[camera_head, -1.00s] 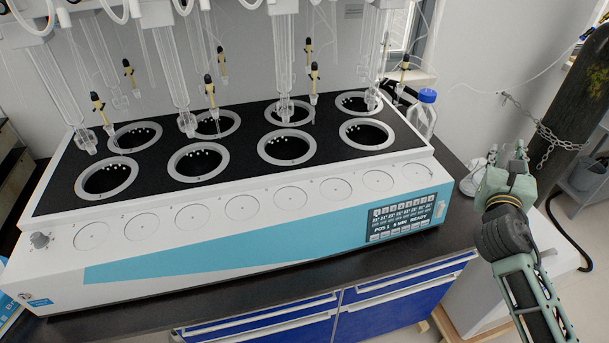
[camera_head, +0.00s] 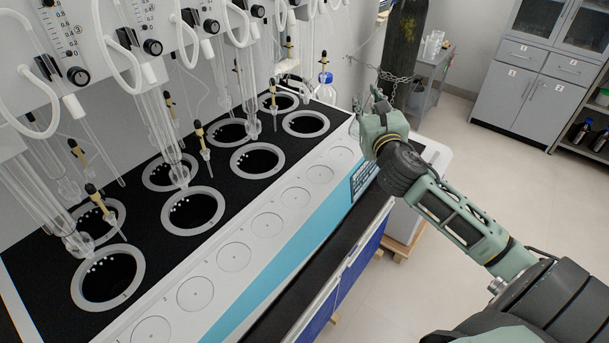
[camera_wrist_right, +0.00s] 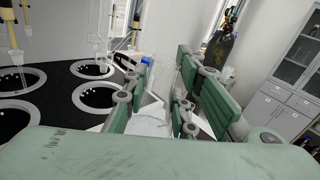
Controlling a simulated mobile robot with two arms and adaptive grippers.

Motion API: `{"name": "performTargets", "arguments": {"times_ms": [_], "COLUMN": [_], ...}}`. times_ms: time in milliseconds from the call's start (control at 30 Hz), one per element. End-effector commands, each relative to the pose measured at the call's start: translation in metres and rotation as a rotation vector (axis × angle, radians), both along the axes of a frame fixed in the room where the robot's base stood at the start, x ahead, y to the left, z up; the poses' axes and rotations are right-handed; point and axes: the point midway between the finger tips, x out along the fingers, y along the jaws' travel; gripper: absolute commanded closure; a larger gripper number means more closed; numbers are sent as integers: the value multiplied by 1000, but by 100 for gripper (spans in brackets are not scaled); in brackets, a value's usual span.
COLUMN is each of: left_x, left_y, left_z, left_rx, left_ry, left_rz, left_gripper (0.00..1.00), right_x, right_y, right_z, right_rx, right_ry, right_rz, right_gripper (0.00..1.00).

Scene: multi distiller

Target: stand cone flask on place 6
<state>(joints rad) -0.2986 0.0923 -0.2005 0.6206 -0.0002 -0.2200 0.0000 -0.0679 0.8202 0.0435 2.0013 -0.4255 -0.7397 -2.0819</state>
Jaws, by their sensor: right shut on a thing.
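My right gripper (camera_head: 376,100) is beyond the far right end of the distiller, above its edge. In the right wrist view, its fingers (camera_wrist_right: 157,102) are closed around a clear, pale glass thing (camera_wrist_right: 150,122), which looks like the cone flask. Its outline is faint, and the gripper hides most of it in the head view. The distiller's black top (camera_head: 45,262) has two rows of ringed wells, and a row of round discs (camera_head: 266,224) runs along its white front ledge. My left gripper is out of view.
Glass tubes (camera_head: 170,140) and yellow droppers (camera_head: 200,132) hang over the wells. A blue-capped bottle (camera_head: 326,86) stands behind the far end. A dark gas cylinder (camera_head: 404,50) with a chain stands beyond the gripper. Open floor (camera_head: 470,150) lies to the right.

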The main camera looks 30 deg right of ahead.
Motion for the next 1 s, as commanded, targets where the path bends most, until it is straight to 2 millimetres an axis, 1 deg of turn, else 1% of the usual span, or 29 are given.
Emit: {"name": "performTargets", "arguments": {"times_ms": [67, 133, 367, 500, 600, 767, 833, 1000], "left_x": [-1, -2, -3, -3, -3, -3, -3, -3], "left_y": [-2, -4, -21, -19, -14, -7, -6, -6], "left_z": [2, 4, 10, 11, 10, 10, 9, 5], "left_rx": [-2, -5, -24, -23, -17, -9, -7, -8], "left_ry": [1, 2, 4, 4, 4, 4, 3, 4], "left_rz": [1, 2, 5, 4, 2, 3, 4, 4], "left_gripper": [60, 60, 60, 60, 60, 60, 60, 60], "right_x": [2, 4, 15, 21, 24, 26, 26, 26], "right_y": [6, 16, 64, 91, 104, 112, 113, 112], "right_z": [-3, -9, -38, -55, -64, -70, -77, -103], "right_rx": [3, 7, 10, 5, 3, 0, 1, 1], "right_ry": [0, -1, 0, 0, 0, 0, 1, 3], "right_rz": [1, 2, 1, 2, 1, 0, 0, 0], "right_gripper": [100, 100, 100, 100, 100, 100, 100, 100]}}
